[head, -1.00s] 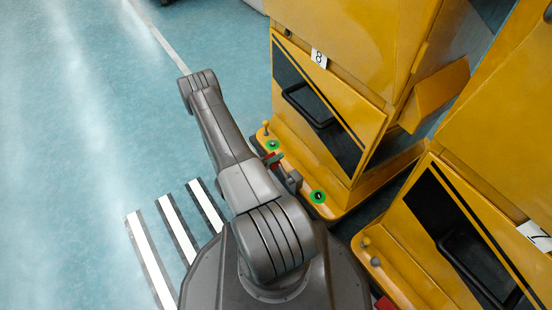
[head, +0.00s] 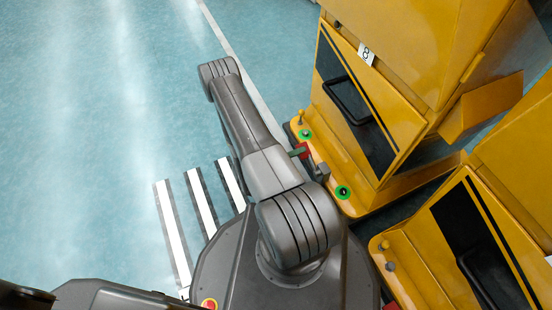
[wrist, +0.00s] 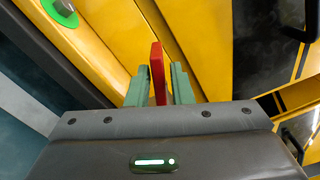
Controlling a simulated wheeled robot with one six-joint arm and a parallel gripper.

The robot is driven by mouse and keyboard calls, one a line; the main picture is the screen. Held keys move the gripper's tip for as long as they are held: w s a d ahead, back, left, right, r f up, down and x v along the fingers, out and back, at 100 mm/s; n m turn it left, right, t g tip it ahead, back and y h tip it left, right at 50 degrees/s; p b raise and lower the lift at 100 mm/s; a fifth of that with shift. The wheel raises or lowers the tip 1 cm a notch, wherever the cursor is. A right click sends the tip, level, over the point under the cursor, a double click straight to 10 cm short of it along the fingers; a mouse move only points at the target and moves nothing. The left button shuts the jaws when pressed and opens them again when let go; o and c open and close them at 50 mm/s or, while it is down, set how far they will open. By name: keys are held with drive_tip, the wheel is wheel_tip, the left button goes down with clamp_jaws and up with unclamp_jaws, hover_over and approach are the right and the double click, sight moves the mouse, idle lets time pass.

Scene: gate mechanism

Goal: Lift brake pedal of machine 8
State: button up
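Machine 8 is the yellow machine (head: 400,113) with the "8" label (head: 366,54), right of my arm in the head view. A red pedal (head: 304,150) shows low on its front, between two green-ringed buttons. In the wrist view the red pedal (wrist: 158,68) stands upright as a thin plate between the two green fingers of my gripper (wrist: 160,88). The fingers are close on either side of it. I cannot tell whether both press on it. In the head view my arm hides most of my gripper.
A second yellow machine (head: 440,235) stands close at the lower right. The blue floor (head: 100,90) to the left is clear.

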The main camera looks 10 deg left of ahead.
sight(307, 148)
drive_tip(key=p+v, duration=0.1)
drive_tip(key=v, duration=0.8)
drive_tip(key=shift+s+a+p, duration=0.2)
drive_tip(key=shift+a+p, duration=0.05)
drive_tip(key=shift+p, duration=0.15)
idle(0.4)
drive_tip(key=shift+b+x, duration=1.5)
drive_tip(key=shift+x, duration=5.35)
drive_tip(key=shift+a, duration=0.1)
drive_tip(key=p+v, duration=0.3)
drive_tip(key=v, duration=1)
drive_tip(key=b+x, duration=0.3)
drive_tip(key=x, duration=1)
drive_tip(key=shift+f, duration=0.1)
drive_tip(key=shift+w+f+n, duration=0.1)
drive_tip(key=shift+f+n, duration=0.05)
drive_tip(key=shift+n, duration=0.15)
